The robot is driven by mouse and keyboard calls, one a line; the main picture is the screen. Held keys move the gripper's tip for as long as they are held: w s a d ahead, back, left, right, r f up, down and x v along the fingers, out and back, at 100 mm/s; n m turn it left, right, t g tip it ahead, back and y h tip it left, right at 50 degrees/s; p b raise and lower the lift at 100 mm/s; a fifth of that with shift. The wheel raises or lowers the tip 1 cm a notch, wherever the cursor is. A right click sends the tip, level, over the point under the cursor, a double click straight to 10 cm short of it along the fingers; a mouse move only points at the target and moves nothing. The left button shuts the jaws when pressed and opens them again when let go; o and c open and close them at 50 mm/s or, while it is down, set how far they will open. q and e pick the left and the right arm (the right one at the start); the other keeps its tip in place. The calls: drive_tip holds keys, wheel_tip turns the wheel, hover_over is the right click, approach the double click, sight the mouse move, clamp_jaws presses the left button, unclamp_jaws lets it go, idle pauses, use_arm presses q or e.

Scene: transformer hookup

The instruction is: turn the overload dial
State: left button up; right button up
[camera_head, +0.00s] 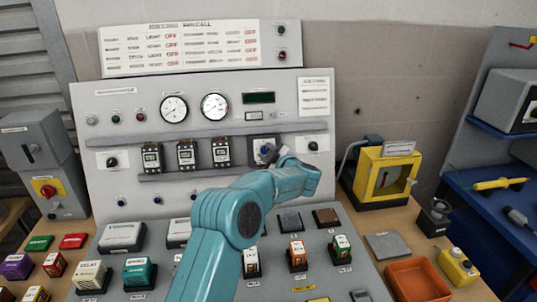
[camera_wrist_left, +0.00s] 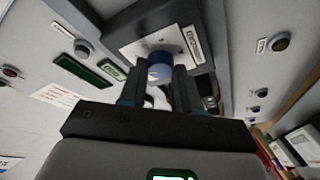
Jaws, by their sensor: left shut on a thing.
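The overload dial (camera_head: 264,149) is a small knob on a dark module at the right end of the panel's row of modules. In the left wrist view the dial (camera_wrist_left: 160,66) shows a blue rim and stands out from a light face plate (camera_wrist_left: 165,38). My left gripper (camera_head: 272,155) reaches it from the front. In the wrist view its two fingers (camera_wrist_left: 159,88) are on either side of the dial and shut on it. The fingers and arm hide part of the dial in the head view. My right gripper is not in view.
Three breaker-like modules (camera_head: 187,155) sit left of the dial. Gauges (camera_head: 174,108) and a green display (camera_head: 258,97) are above it. A yellow-framed box (camera_head: 384,175) and an orange tray (camera_head: 420,281) stand to the right. Several relay blocks (camera_head: 297,253) stand below.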

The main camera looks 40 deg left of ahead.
use_arm(q)
drive_tip(key=n, duration=0.1)
drive_tip(key=n+g+p, duration=0.1)
drive_tip(key=n, duration=0.1)
drive_tip(key=n+h, duration=0.1)
drive_tip(key=n, duration=0.1)
drive_tip(key=shift+a+r+g+p, duration=0.1)
drive_tip(key=shift+r+g+p, duration=0.15)
drive_tip(key=shift+g+p, duration=0.1)
drive_tip(key=shift+n, duration=0.3)
drive_tip(key=o, duration=1)
drive_tip(key=shift+o, duration=0.2)
drive_tip(key=shift+f, duration=0.1)
drive_tip(key=shift+d, duration=0.35)
drive_tip(key=b+v, duration=0.3)
drive_tip(key=v, duration=1.2)
drive_tip(key=shift+s+d+r, duration=0.15)
drive_tip(key=shift+s+r, duration=0.15)
drive_tip(key=shift+r, duration=0.05)
